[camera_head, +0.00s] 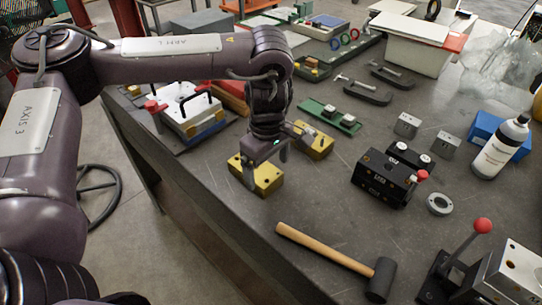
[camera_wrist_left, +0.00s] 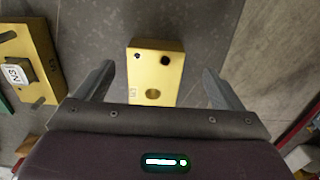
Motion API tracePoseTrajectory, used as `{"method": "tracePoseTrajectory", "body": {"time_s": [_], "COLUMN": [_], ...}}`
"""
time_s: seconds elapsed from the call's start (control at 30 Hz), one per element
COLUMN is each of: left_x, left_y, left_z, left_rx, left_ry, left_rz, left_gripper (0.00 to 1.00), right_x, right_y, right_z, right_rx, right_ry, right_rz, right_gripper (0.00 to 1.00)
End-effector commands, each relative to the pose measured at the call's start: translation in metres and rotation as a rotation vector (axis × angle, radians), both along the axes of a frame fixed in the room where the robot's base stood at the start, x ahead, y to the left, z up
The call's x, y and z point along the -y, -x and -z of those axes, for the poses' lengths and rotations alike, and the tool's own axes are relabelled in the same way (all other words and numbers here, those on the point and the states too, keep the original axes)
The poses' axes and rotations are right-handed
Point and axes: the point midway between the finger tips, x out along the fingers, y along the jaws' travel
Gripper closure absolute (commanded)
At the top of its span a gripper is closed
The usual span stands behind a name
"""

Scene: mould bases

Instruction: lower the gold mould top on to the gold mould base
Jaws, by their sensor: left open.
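The gold mould top (camera_head: 262,181), a plain gold block with holes in its upper face, lies on the bench under my left gripper (camera_head: 265,163). In the left wrist view the gold mould top (camera_wrist_left: 155,88) shows between the two open fingers (camera_wrist_left: 158,72), with a gap on each side. The gold mould base (camera_head: 320,146), a gold block with pins and a grey insert, stands behind and to the right. The left wrist view shows the gold mould base (camera_wrist_left: 14,46) at the left, cut by the frame edge. My right gripper is out of view.
A wooden-handled mallet (camera_head: 322,248) lies in front. A black mould block (camera_head: 385,185) and a white bottle (camera_head: 500,148) stand to the right. A green tray (camera_head: 318,110) lies behind the base. A white fixture with red clamps (camera_head: 185,108) stands at the left. Bare bench lies right of the top.

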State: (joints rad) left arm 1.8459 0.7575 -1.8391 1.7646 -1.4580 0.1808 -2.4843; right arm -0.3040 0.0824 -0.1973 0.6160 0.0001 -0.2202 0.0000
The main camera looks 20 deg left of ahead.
Motion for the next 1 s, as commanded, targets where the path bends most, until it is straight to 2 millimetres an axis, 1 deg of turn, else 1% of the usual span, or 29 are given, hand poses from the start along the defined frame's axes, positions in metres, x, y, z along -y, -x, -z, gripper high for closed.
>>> {"method": "tracePoseTrajectory", "body": {"time_s": [0.03,0.1,0.17,0.27,0.4,0.47,0.53,0.67,0.77,0.9,1.0], "left_x": [0.0,0.0,0.0,0.0,0.0,0.0,0.0,0.0,0.0,0.0,0.0], "left_y": [0.001,0.001,0.001,0.0,0.0,0.0,0.0,0.0,0.0,0.0,0.0], "left_z": [0.01,0.02,0.028,0.038,0.046,0.048,0.048,0.048,0.048,0.048,0.048], "left_rx": [-0.005,-0.005,-0.003,-0.002,0.0,0.001,0.001,0.001,0.001,0.001,0.001], "left_ry": [0.0,-0.001,0.0,-0.001,0.0,0.0,0.0,0.0,0.0,0.0,0.0], "left_rz": [-0.001,-0.001,0.0,0.0,0.0,-0.001,-0.001,-0.001,-0.001,-0.001,-0.001], "left_gripper": [0.11,0.11,0.11,0.11,0.11,0.11,0.11,0.11,0.21,0.4,0.53], "right_x": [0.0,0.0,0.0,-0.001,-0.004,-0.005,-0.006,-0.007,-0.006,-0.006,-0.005], "right_y": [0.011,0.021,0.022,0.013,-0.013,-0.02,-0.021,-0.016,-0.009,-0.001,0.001], "right_z": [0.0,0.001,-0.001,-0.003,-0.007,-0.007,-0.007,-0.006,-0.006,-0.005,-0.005], "right_rx": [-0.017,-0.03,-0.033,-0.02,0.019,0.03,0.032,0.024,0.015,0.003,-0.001], "right_ry": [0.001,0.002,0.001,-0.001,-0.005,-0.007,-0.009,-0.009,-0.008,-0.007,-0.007], "right_rz": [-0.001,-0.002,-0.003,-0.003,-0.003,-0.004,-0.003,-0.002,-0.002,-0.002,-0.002], "right_gripper": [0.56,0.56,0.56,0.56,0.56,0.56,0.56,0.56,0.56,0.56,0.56]}}
